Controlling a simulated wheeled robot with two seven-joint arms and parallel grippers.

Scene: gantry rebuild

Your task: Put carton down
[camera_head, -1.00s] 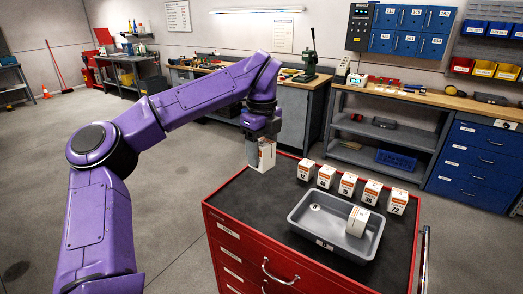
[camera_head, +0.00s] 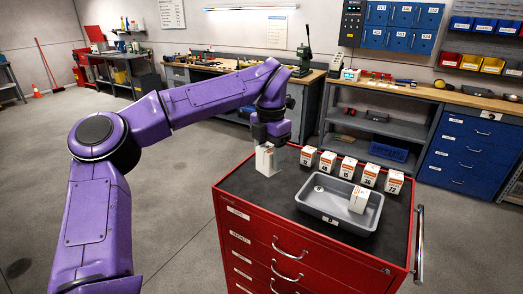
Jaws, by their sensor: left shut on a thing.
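My left gripper (camera_head: 266,144) points down and is shut on a white and orange carton (camera_head: 266,160). The carton is upright over the left back part of the red cabinet's dark top (camera_head: 245,185). Its lower end is at or very close to the top; I cannot tell whether it touches. A row of similar numbered cartons (camera_head: 327,161) stands to its right along the back edge. A grey tray (camera_head: 318,212) sits in front of that row, with one carton (camera_head: 359,200) inside at its right end. My right gripper is not in view.
The red cabinet (camera_head: 240,235) has several drawers in front and a rail handle (camera_head: 419,240) on its right side. Its top is clear left of the tray. Workbenches (camera_head: 395,90) and blue drawers (camera_head: 468,155) stand behind, apart from the cabinet.

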